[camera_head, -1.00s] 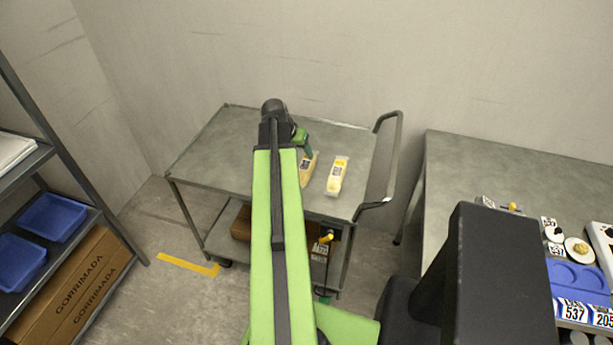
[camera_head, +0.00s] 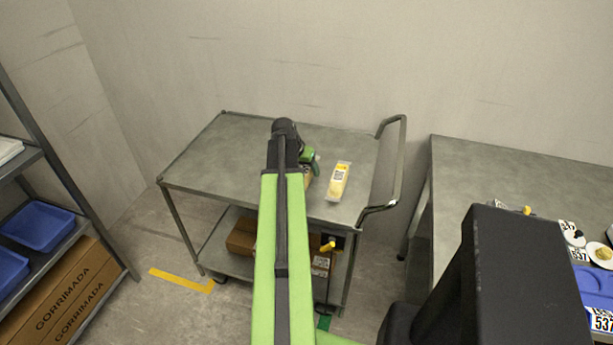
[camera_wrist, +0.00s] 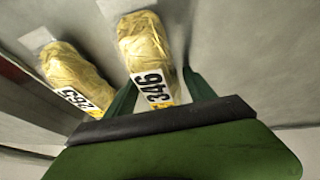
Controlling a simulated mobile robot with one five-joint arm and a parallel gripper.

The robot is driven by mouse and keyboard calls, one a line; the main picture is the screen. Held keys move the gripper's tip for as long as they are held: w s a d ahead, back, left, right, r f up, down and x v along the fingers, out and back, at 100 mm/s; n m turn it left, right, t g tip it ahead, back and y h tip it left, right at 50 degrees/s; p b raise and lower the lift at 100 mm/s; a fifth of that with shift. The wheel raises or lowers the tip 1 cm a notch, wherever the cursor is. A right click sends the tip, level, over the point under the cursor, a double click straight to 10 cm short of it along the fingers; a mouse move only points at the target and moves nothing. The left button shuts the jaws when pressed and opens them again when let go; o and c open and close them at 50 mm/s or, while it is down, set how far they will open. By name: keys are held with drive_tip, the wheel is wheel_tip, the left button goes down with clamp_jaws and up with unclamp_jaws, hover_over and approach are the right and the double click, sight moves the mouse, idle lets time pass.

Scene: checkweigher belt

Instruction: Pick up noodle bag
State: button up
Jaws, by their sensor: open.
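Two clear-ended bags with yellow contents lie on the grey trolley top. In the wrist view one bag (camera_wrist: 144,45) has a label reading 346 and lies between my gripper's two green fingers. In the head view one bag (camera_head: 339,181) shows fully, and the other (camera_head: 307,181) is mostly hidden behind my gripper (camera_head: 312,161). My gripper is open; its fingers (camera_wrist: 160,88) are on either side of the 346 bag. I cannot tell if they touch it.
The trolley (camera_head: 225,150) has a raised handle (camera_head: 401,160) on its right and boxes on its lower shelf. A table (camera_head: 500,175) with labelled items stands to the right. A shelf with blue bins (camera_head: 38,226) stands at the left. The trolley top's left half is clear.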

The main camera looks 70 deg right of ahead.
clamp_jaws()
drive_tip(key=shift+r, duration=0.1)
drive_tip(key=shift+r+p, duration=0.6)
drive_tip(key=shift+p, duration=0.05)
wheel_tip(320, 180, up, 4)
drive_tip(key=p, duration=0.4)
drive_tip(key=s+a+r+p, duration=0.1)
drive_tip(key=s+r+p, duration=0.1)
drive_tip(key=s, duration=0.1)
drive_tip(key=s+a+r+p, duration=0.1)
drive_tip(key=s+r+p, duration=0.1)
drive_tip(key=s, duration=0.2)
drive_tip(key=s+a+r+p, duration=0.1)
drive_tip(key=s, duration=0.3)
drive_tip(key=shift+s+r+p, duration=0.15)
drive_tip(key=shift+r+p, duration=0.25)
